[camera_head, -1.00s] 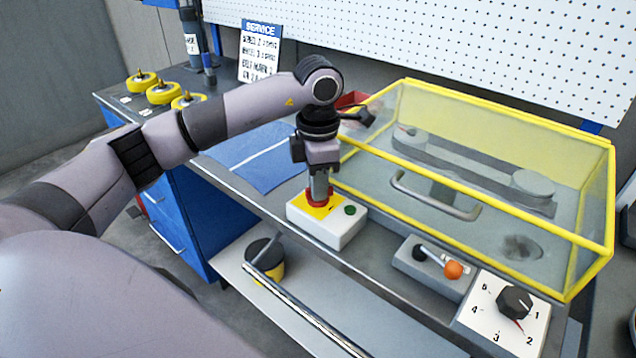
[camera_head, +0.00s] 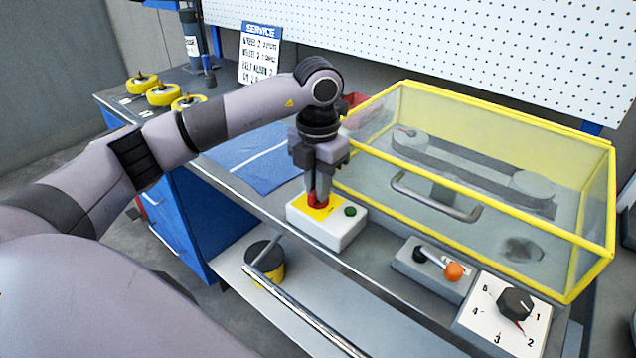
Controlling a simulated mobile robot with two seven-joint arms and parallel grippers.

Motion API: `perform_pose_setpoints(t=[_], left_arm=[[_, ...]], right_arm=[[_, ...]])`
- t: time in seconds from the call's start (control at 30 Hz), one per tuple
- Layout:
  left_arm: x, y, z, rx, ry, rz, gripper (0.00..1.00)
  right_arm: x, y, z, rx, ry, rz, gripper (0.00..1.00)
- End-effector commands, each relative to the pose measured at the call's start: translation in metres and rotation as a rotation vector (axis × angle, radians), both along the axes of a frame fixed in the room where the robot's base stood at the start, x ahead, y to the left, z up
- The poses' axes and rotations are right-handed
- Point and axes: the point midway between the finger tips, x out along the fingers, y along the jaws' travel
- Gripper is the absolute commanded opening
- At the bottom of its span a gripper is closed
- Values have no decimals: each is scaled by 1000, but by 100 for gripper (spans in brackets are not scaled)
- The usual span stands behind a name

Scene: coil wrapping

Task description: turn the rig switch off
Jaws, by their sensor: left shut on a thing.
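The rig switch (camera_head: 328,226) is a white box at the bench's front edge. It has a yellow plate with a red knob (camera_head: 318,200) and a green button (camera_head: 350,211). My left gripper (camera_head: 319,195) points straight down over the box and is shut on the red knob. Its fingers hide part of the knob, so I cannot tell which way the knob is turned. My right gripper is not in view.
A yellow-framed clear guard (camera_head: 400,84) with a handle covers the belt rig right of the switch. An orange-tipped lever (camera_head: 453,270) and a numbered dial (camera_head: 515,303) sit at the front right. A blue cloth (camera_head: 250,160) lies to the left.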

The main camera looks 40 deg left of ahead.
Motion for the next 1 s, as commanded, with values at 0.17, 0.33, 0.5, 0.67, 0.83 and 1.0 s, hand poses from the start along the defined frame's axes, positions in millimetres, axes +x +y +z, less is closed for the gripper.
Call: perform_pose_setpoints(t=[0.17, 0.33, 0.5, 0.67, 0.83, 1.0], left_arm=[[1, 0, 2, 0, -5, 16, 0], [1, 1, 2, 0, -6, 18, 0], [1, 1, 2, 0, -6, 18, 20], [1, 0, 2, 0, -4, 16, 39], [1, 0, 1, 0, -2, 15, 39], [2, 0, 14, -1, -7, 15, 39]], right_arm=[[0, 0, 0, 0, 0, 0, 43], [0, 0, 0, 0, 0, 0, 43], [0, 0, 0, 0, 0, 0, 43], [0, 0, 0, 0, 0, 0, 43], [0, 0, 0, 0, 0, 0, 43], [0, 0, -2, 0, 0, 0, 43]])
